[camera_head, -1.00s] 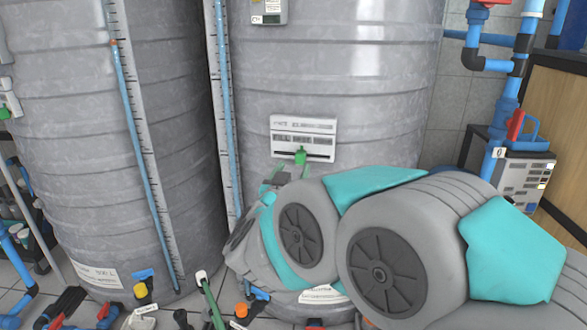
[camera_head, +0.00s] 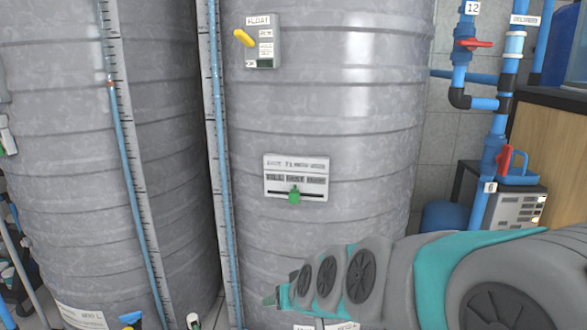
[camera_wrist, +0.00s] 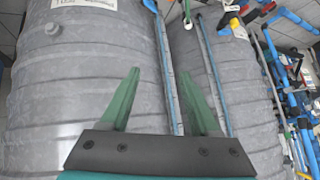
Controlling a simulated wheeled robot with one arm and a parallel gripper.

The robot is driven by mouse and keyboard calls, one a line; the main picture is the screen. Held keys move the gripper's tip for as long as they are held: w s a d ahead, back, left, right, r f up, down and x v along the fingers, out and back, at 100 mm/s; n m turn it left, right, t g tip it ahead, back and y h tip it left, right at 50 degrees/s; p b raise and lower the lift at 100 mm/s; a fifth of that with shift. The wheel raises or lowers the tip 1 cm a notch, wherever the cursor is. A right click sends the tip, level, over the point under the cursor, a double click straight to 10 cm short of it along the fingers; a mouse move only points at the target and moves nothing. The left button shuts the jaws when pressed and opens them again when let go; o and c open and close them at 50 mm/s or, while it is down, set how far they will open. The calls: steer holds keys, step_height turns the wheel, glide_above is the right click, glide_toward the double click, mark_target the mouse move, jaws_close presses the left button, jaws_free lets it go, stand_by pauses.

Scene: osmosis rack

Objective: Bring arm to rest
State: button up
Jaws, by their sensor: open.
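My gripper (camera_wrist: 163,95) shows in the wrist view with its two green fingers spread apart and nothing between them. Beyond the fingers are two grey ribbed tanks. In the head view my grey and teal arm reaches in from the lower right, in front of the right tank (camera_head: 330,120). Its far end, with a bit of green, is near the tank's lower front; the fingers are mostly hidden there. The left tank (camera_head: 60,160) stands beside it. A label panel with a green slider (camera_head: 294,194) is on the right tank, above my arm's far end.
A float panel (camera_head: 264,40) with a yellow lever (camera_head: 244,38) is high on the right tank. Blue pipes with a red valve handle (camera_head: 474,43) and a grey control box (camera_head: 516,208) stand at the right. Blue pipework (camera_wrist: 283,75) also fills the wrist view's right side.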

steer(key=s+d+f+g+h, duration=0.1)
steer(key=s+d+f+g, duration=0.1)
steer(key=s+d, duration=0.3)
steer(key=s+d+f+m+g+h, duration=0.1)
steer(key=s+d+g, duration=0.3)
steer(key=s, duration=0.9)
steer(key=s+d+f+m+g+h, duration=0.1)
steer(key=s+d+f+g+h, duration=0.1)
steer(key=s+d, duration=0.6)
steer(key=shift+s+f+g, duration=0.45)
steer(key=shift+s+g, duration=0.25)
steer(key=shift+s, duration=0.05)
steer(key=shift+a, duration=0.1)
